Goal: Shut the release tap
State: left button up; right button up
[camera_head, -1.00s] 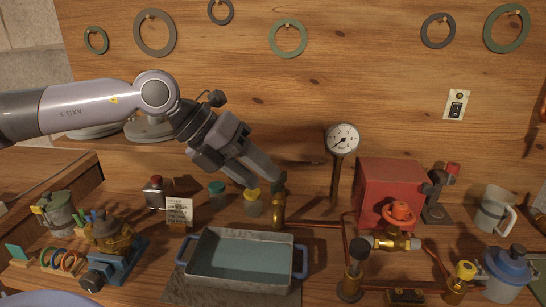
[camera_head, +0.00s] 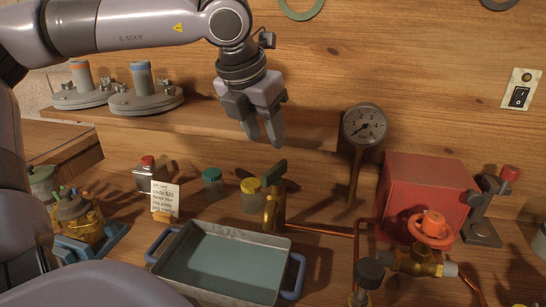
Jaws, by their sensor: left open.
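A brass tap (camera_head: 274,210) with a dark green lever (camera_head: 273,173) stands at the back right corner of a metal tray; I take it for the release tap. The lever slants up to the right. My left gripper (camera_head: 263,142) hangs above and slightly left of the lever, pointing down. Its fingers are empty and a little apart, clear of the lever. A brass valve with an orange handwheel (camera_head: 431,226) sits in front of a red box (camera_head: 425,183) on the right. My right gripper is not in view.
The tray (camera_head: 182,258) holds blue-grey liquid. A yellow-lidded jar (camera_head: 252,197) stands just left of the tap, a green-lidded jar (camera_head: 212,184) further left. A wooden wall stands behind.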

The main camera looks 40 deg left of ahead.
aim_at(274, 168)
pick_arm(q)
jog(key=shift+f, duration=0.8)
jog(key=shift+w+f+b, duration=0.15)
jog(key=shift+f+b, duration=0.05)
jog(key=shift+b, duration=0.15)
jog(key=shift+f, duration=0.4)
jog(key=x, duration=0.4)
jog(key=shift+w+f, duration=0.15)
jog(key=shift+f, duration=0.05)
jog(key=shift+x, duration=0.85)
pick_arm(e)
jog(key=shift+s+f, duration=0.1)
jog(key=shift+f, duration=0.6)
pick_arm(q)
grip_shut()
